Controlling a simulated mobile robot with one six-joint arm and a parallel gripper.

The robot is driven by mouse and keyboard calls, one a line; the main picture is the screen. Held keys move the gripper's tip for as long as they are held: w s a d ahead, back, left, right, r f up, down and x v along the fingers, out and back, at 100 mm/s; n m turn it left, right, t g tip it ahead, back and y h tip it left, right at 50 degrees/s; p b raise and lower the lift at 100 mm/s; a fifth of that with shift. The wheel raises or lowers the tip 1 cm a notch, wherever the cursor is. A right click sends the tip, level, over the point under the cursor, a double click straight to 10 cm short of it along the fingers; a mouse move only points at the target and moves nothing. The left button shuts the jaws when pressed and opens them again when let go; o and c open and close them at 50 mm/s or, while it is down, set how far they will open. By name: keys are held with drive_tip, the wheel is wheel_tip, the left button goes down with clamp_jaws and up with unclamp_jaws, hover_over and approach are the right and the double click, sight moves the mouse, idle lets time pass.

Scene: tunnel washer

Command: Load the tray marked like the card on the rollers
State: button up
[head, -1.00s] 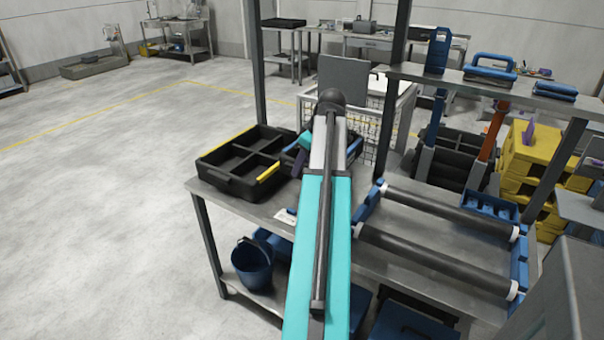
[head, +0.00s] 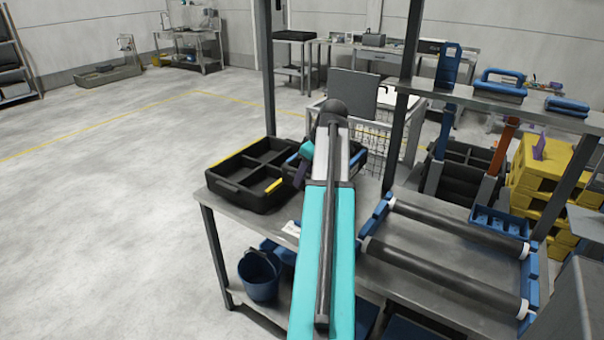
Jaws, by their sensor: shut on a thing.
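A black divided tray with yellow end marks (head: 236,190) sits at the left end of the steel table. A second dark tray with blue marks (head: 356,160) is beside it on the right, largely hidden behind my arm. My gripper (head: 299,178) is low at this tray's left side, shut on it; its fingertips are hard to make out. A small white card (head: 291,228) lies on the table, partly covered by my arm, so its mark is unreadable. Two dark rollers (head: 445,273) in a blue-ended frame lie to the right, with nothing on them.
Dark posts (head: 404,100) rise at the table's back and carry a shelf (head: 440,90) above the rollers. A wire cart (head: 378,140) stands behind the trays. A blue bucket (head: 260,275) sits on the lower shelf. Yellow crates (head: 545,175) are stacked at right. The left floor is open.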

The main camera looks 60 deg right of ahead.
drive_tip(key=w+a+r+p, duration=0.4)
drive_tip(key=w+a, duration=0.7)
drive_tip(key=a, duration=0.3)
drive_tip(key=w+a+r+p, duration=0.45)
drive_tip(key=w+a, duration=0.55)
drive_tip(key=a, duration=0.3)
drive_tip(key=w+a+r+p, duration=0.2)
drive_tip(key=a, duration=0.8)
drive_tip(key=w+a+r+p, duration=0.2)
drive_tip(key=a+r, duration=0.1)
drive_tip(key=a, duration=0.7)
drive_tip(key=w+a+r+p, duration=0.1)
drive_tip(key=a+r+p, duration=0.2)
drive_tip(key=a, duration=0.7)
drive_tip(key=shift+w+a, duration=0.2)
drive_tip(key=shift+w, duration=0.2)
drive_tip(key=shift+d+f, duration=0.1)
drive_tip(key=shift+d, duration=0.05)
